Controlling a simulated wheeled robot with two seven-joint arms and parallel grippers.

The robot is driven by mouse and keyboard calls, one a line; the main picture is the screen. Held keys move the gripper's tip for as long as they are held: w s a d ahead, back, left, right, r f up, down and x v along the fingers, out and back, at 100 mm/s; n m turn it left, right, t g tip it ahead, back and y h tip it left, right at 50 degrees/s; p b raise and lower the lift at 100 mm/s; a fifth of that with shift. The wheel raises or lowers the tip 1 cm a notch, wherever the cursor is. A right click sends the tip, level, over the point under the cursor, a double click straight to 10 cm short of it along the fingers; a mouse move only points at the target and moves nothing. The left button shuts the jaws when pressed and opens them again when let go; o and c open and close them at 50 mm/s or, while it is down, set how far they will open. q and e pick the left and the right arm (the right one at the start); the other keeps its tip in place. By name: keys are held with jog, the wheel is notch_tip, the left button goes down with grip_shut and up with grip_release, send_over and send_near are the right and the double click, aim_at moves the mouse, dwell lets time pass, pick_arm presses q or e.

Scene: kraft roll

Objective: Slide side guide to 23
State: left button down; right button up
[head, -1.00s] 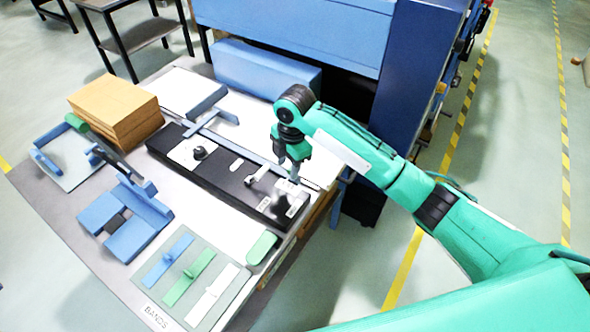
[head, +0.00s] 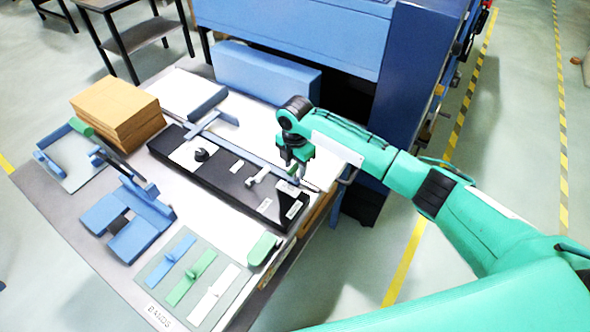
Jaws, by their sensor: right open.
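A long black bed (head: 222,186) lies across the table, with a light plate and dark knob (head: 201,154) at its left part. A blue-grey rail (head: 235,146) runs along its far side, with a crossbar at the left end. A small pale slider (head: 258,178) sits on the bed's right part; I cannot tell if it is the side guide. White labels (head: 293,209) lie near the right end; their numbers are too small to read. My right gripper (head: 296,176) is open, pointing down at the rail's right end, right of the slider. Contact there cannot be told. My left gripper is not in view.
A brown paper stack (head: 118,112) stands at the back left. A blue clamp-like fixture (head: 128,220) and a mat with coloured bands (head: 195,278) lie at the front. A green block (head: 263,248) lies near the right table edge. A blue machine (head: 300,40) stands behind.

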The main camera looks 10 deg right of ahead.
jog(key=shift+f, duration=1.7)
grip_shut()
